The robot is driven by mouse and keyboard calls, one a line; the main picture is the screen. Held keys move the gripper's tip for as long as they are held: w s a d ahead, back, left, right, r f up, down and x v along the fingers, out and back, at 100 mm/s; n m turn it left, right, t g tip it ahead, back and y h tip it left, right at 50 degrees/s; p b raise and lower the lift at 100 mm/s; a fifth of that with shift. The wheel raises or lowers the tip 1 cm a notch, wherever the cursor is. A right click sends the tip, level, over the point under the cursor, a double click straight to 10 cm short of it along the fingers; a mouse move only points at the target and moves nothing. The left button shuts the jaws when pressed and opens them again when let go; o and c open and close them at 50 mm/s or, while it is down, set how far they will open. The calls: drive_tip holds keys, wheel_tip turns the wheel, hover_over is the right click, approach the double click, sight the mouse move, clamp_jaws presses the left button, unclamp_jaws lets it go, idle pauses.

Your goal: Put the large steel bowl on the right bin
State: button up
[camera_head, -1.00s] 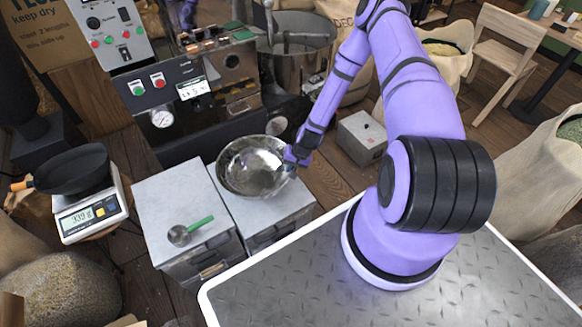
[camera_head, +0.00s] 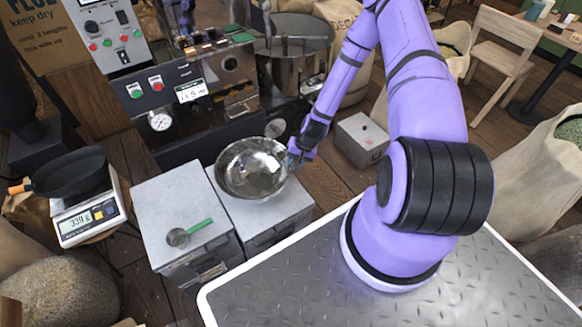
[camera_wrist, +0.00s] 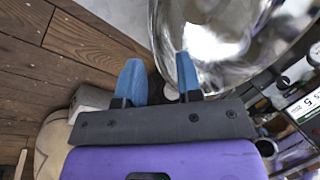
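The large steel bowl (camera_head: 251,170) is shiny and upright, over the back part of the right bin (camera_head: 268,216), and appears to rest on its grey lid. The bowl's underside is hidden. My gripper (camera_head: 292,158) is at the bowl's right rim. In the wrist view, the two blue fingers of my gripper (camera_wrist: 158,68) stand apart with a gap between them. The bowl (camera_wrist: 215,35) fills the upper right there; the right finger overlaps it and the left finger is outside its rim. I see no finger pressing on the rim.
The left bin (camera_head: 180,205) carries a small scoop with a green handle (camera_head: 190,232). A scale (camera_head: 90,218) with a black pan (camera_head: 72,172) stands at left. The roaster (camera_head: 205,95) is behind the bins. A grey box (camera_head: 362,138) sits on the floor at right.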

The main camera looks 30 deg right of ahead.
wheel_tip(320, 180, up, 26)
drive_tip(key=w+d+f+n+h, duration=0.1)
drive_tip(key=w+d+n+h, duration=0.1)
drive_tip(key=d+n, duration=0.1)
drive_tip(key=s+a+r+n+h, duration=0.1)
drive_tip(key=s+a+r, duration=0.1)
drive_tip(key=r, duration=0.7)
drive_tip(key=s+a+r+n, duration=0.1)
drive_tip(key=s+a+r, duration=0.1)
drive_tip(key=r, duration=0.7)
drive_tip(key=s+a+r+n+t, duration=0.1)
drive_tip(key=s+a+r, duration=0.2)
drive_tip(key=s+r, duration=0.6)
drive_tip(key=s+a+r+t, duration=0.2)
drive_tip(key=s+a+r, duration=0.1)
drive_tip(key=s+r, duration=0.7)
drive_tip(key=s, duration=0.4)
drive_tip(key=shift+a+r+n, duration=0.25)
drive_tip(key=shift+n, duration=0.15)
drive_tip(key=shift+w, duration=0.1)
